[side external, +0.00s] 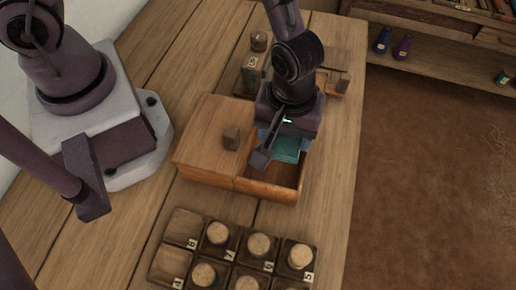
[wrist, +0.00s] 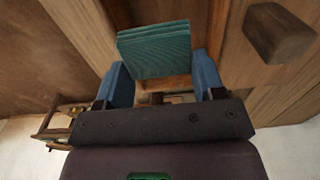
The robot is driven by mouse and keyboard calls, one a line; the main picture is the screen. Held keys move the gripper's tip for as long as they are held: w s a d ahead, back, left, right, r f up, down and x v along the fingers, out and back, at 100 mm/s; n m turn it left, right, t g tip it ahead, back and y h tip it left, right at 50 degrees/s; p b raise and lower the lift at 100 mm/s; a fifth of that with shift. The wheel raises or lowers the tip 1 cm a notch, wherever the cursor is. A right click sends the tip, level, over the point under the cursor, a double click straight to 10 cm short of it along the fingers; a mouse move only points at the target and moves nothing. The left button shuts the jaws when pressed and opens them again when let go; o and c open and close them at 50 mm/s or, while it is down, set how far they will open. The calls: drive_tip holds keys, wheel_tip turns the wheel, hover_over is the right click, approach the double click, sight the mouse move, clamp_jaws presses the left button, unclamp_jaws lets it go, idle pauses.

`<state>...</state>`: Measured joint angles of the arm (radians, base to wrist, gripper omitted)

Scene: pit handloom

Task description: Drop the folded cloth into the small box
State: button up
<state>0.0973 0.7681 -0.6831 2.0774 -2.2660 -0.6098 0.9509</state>
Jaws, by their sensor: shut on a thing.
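The folded cloth (side external: 287,149) is teal and layered. It also shows in the wrist view (wrist: 155,50) between two blue fingers. My gripper (side external: 276,152) is shut on the cloth, and the wrist view shows the gripper (wrist: 162,78) with a finger on each side of it. The small wooden box (side external: 268,190) is open at its right part, and the cloth is over or within that opening. I cannot tell whether the cloth touches the box floor. A lid (side external: 205,135) with a dark knob (side external: 231,138) covers the left part.
A dark compartment tray (side external: 178,258) with several cork-topped jars stands in front of the box. Another dark rack (side external: 335,93) with small items stands behind it. The table's right edge (side external: 352,160) is near the box. Bare tabletop (side external: 150,210) lies left of the tray.

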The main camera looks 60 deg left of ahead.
drive_tip(key=shift+f, duration=0.75)
drive_tip(key=o, duration=1)
drive_tip(key=shift+o, duration=0.2)
drive_tip(key=shift+r, duration=0.1)
wheel_tip(320, 180, up, 13)
